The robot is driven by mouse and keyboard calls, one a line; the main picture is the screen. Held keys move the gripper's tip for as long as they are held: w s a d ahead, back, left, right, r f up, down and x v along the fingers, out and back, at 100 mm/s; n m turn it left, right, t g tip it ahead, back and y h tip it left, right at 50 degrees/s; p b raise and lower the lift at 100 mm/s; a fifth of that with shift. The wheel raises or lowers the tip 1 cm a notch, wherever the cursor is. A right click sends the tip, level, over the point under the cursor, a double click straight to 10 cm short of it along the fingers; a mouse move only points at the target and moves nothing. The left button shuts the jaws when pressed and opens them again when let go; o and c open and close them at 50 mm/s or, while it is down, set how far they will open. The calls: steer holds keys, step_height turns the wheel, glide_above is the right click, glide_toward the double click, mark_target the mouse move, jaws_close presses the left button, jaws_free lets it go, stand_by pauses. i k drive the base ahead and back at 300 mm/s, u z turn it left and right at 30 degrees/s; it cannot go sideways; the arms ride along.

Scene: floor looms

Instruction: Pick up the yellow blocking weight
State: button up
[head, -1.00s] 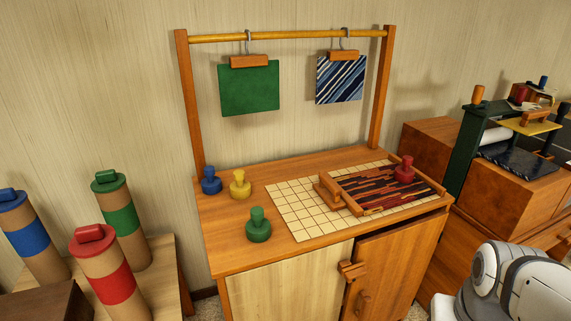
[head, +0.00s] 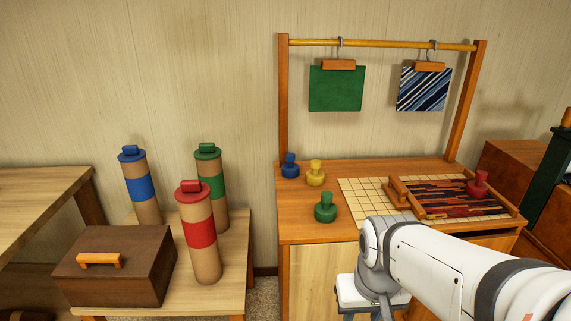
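The yellow blocking weight (head: 315,174) stands upright on the wooden cabinet top (head: 300,212), near its back left. A blue weight (head: 290,166) stands just left of it, and a green weight (head: 325,208) stands in front of it. A red weight (head: 478,184) rests on the dark striped piece at the right. My white arm reaches in from the lower right, in front of the cabinet. My gripper (head: 362,316) is at the bottom edge, mostly cut off, below and apart from the yellow weight. Its fingers' opening cannot be made out.
A gridded mat (head: 362,190) holds a wooden-framed striped piece (head: 450,200). A rack above carries a green cloth (head: 335,89) and a striped cloth (head: 424,89). Left, a low table holds blue, green and red-banded tubes (head: 199,235) and a brown box (head: 115,267).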

mark_target(315, 177)
steer(key=i, duration=1)
steer(key=u, duration=0.05)
